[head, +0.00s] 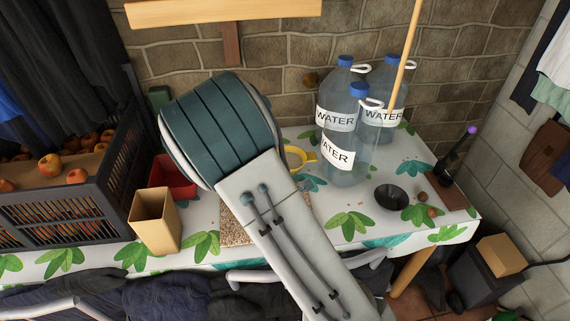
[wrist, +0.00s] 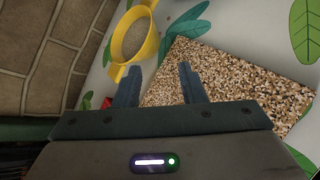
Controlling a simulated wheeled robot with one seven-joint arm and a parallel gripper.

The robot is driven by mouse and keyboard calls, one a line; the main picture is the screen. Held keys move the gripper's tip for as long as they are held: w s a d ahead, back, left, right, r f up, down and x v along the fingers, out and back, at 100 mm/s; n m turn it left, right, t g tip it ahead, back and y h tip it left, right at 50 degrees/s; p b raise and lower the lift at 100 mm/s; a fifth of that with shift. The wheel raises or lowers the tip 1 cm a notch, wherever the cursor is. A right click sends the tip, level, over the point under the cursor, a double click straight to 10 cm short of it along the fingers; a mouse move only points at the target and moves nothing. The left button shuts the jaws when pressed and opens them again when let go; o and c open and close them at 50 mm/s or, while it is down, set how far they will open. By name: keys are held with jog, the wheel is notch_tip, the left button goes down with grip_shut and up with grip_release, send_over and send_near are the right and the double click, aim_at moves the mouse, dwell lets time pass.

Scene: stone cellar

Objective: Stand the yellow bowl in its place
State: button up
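The yellow bowl (head: 298,158) stands on the patterned tablecloth, partly hidden behind my arm in the head view. In the wrist view the bowl (wrist: 151,47) shows a yellow rim, a greyish inside and small lugs or handles. My gripper (wrist: 158,80) is open, with nothing between its fingers. The bowl lies beyond the fingertips, its near lug close to the left finger; I cannot tell whether they touch. A speckled brown board (wrist: 235,75) lies right of the bowl, bare where it shows; it also appears in the head view (head: 236,232). Which spot is the bowl's place is not marked.
Several water bottles (head: 350,140) stand behind the bowl, against a brick wall. A black bowl (head: 391,198) and nuts are to the right. A tan box (head: 155,220), a red container (head: 174,178) and a dark crate of apples (head: 95,205) are left.

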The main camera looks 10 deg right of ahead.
jog(key=shift+w+r+n+t+h, duration=0.15)
jog(key=shift+r+n+t+h, duration=0.15)
jog(key=shift+n, duration=0.25)
jog(key=shift+w+r+n+t+h, duration=0.1)
jog(key=shift+w+n+t+h, duration=0.1)
jog(key=shift+n+t, duration=0.3)
jog(key=shift+w+d+n, duration=0.1)
jog(key=shift+d+n, duration=0.05)
jog(key=shift+n, duration=0.1)
send_near(302, 165)
jog(key=x, duration=0.4)
jog(key=shift+w+a+b, duration=0.25)
jog(key=shift+a+b, duration=0.05)
jog(key=shift+b, duration=0.05)
jog(key=x, duration=0.4)
jog(key=shift+d, duration=0.35)
jog(key=shift+w+d+f, duration=0.15)
jog(key=shift+w+f, duration=0.1)
jog(key=shift+w, duration=0.1)
grip_shut()
